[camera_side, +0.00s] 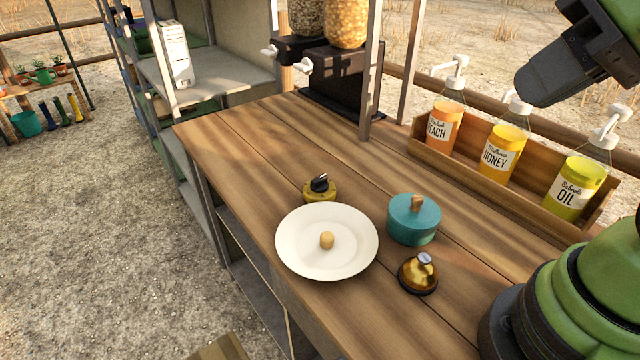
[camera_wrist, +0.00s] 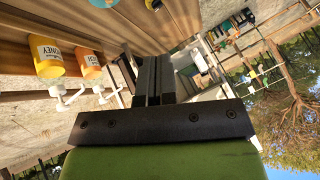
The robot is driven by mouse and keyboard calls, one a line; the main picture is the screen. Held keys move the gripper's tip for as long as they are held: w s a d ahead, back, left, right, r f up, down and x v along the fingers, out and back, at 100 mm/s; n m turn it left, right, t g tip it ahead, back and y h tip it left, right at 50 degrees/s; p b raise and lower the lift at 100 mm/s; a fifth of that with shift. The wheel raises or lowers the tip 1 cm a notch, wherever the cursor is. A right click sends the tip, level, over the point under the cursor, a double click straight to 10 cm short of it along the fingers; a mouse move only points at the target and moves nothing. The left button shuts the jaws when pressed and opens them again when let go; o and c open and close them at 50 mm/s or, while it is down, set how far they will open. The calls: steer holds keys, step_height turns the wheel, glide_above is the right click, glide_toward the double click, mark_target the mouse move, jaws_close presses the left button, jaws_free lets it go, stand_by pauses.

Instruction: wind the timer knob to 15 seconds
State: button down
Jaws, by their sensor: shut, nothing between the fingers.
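The timer (camera_side: 320,194) is a small yellow round body with a black knob on top. It stands on the wooden counter just behind the white plate in the side view. The knob carries a light mark, but its dial setting is too small to read. My gripper (camera_wrist: 150,62) shows in the wrist view with its two dark fingers together and nothing between them. It is away from the timer and touches nothing that I can see.
A white plate (camera_side: 300,262) with a cork-like piece (camera_side: 327,240), a teal lidded pot (camera_side: 412,228) and an amber bell-like item (camera_side: 417,276) stand close to the timer. A wooden rack (camera_side: 425,150) of pump bottles and a dark dispenser (camera_side: 345,85) stand behind. The counter's left part is clear.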

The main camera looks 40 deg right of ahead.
steer(key=c, duration=1.8)
jaws_free()
steer(key=o, duration=0.4)
steer(key=shift+w+r, duration=0.1)
steer(key=shift+w, duration=0.05)
steer(key=shift+o, duration=0.4)
steer(key=w+r+n+g, duration=0.2)
steer(key=w+n, duration=0.5)
steer(key=w, duration=0.3)
steer(key=shift+w+r, duration=0.15)
steer(key=shift+w, duration=0.25)
steer(key=n+g+h, duration=0.2)
steer(key=n+g, duration=0.3)
steer(key=n, duration=1.1)
glide_above(319, 178)
step_height(319, 178, down, 22)
steer(key=shift+r, duration=0.25)
steer(key=shift+f, duration=2.85)
